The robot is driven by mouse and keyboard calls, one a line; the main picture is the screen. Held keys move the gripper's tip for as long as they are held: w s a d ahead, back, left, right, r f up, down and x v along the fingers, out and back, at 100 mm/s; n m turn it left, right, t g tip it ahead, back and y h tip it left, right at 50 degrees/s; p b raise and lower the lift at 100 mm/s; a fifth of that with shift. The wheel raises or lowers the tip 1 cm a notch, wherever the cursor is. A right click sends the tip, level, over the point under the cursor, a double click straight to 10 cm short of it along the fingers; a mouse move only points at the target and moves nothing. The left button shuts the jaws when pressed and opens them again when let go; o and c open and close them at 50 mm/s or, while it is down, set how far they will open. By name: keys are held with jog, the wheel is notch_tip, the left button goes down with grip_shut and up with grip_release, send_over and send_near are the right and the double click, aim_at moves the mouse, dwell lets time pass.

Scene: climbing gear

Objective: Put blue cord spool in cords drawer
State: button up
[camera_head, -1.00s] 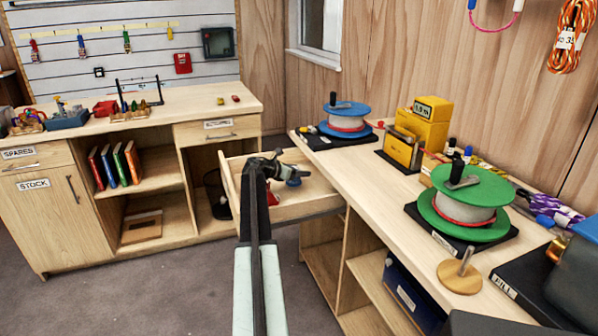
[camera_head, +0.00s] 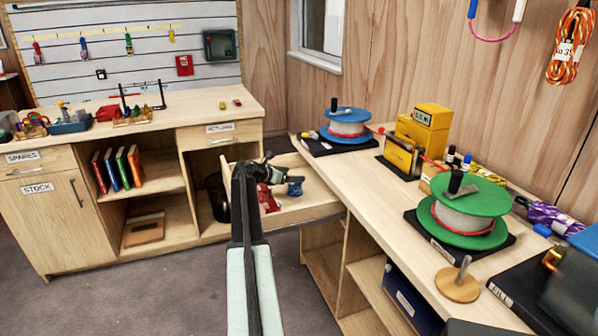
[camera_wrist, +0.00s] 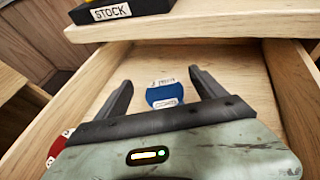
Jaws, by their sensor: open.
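The blue cord spool (camera_head: 294,187) is inside the open drawer (camera_head: 322,212) under the right-hand bench. In the wrist view the blue spool (camera_wrist: 165,95), with pale labels, shows between the two fingers, with a gap on each side. It appears to lie on the drawer floor. My gripper (camera_head: 282,176) is open over the drawer, close to the spool; its spread fingers also show in the wrist view (camera_wrist: 160,78). A red item (camera_head: 267,200) sits in the drawer left of the blue spool, partly hidden by my arm. No label shows on the drawer front.
Above the drawer, the bench top (camera_head: 375,178) holds a blue-flanged reel (camera_head: 347,123) on a black STOCK base, a yellow meter (camera_head: 425,125) and a green reel (camera_head: 468,212). A dark bin (camera_head: 217,197) stands left of the drawer. The floor at lower left is clear.

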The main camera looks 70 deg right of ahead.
jog(key=p+v, duration=0.1)
jog(key=v, duration=0.5)
jog(key=shift+w+a+p, duration=0.2)
jog(key=shift+a+p, duration=0.1)
jog(key=shift+p, duration=0.1)
